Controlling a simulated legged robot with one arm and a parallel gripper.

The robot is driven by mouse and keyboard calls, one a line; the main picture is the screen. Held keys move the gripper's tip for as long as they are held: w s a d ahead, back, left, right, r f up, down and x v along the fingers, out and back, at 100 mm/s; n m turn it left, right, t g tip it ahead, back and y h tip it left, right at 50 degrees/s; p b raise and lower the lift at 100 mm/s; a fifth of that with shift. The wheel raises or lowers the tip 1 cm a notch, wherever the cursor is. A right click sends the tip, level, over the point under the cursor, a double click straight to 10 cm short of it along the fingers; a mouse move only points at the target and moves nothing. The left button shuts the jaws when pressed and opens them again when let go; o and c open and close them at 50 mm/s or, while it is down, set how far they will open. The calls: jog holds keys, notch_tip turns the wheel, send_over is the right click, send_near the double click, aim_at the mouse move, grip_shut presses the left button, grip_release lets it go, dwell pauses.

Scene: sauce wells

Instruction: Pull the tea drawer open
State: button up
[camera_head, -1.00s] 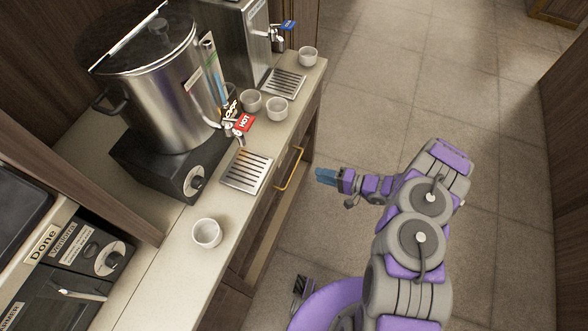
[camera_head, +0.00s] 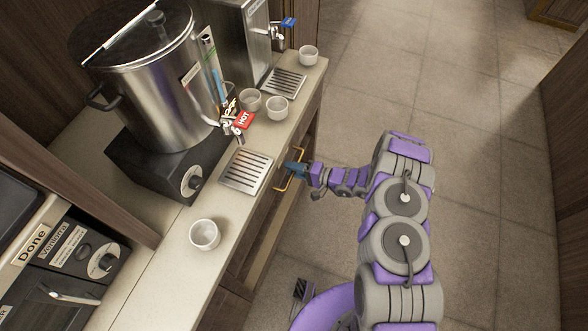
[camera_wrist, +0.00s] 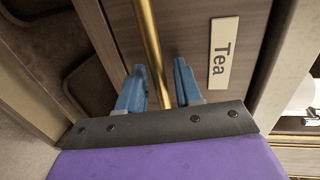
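The tea drawer has a wooden front (camera_wrist: 197,25) with a white "Tea" label (camera_wrist: 223,53), seen in the wrist view. Its brass bar handle (camera_wrist: 151,45) runs between the two blue fingers of my gripper (camera_wrist: 160,85). The fingers stand apart on either side of the bar, with a gap visible. In the head view the handle (camera_head: 277,187) is on the counter's front, and my gripper (camera_head: 296,169) is at it. The drawer front's position against the cabinet is partly hidden by the counter edge and my gripper.
The counter (camera_head: 172,262) carries a large steel urn (camera_head: 160,85), a drip tray (camera_head: 246,170), and several white cups, one near the front (camera_head: 205,234). A second dispenser (camera_head: 237,40) stands behind. The tiled floor (camera_head: 470,120) right of my arm is clear.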

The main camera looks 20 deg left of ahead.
jog(key=shift+c, duration=0.5)
grip_shut()
jog(key=shift+d+f, duration=0.1)
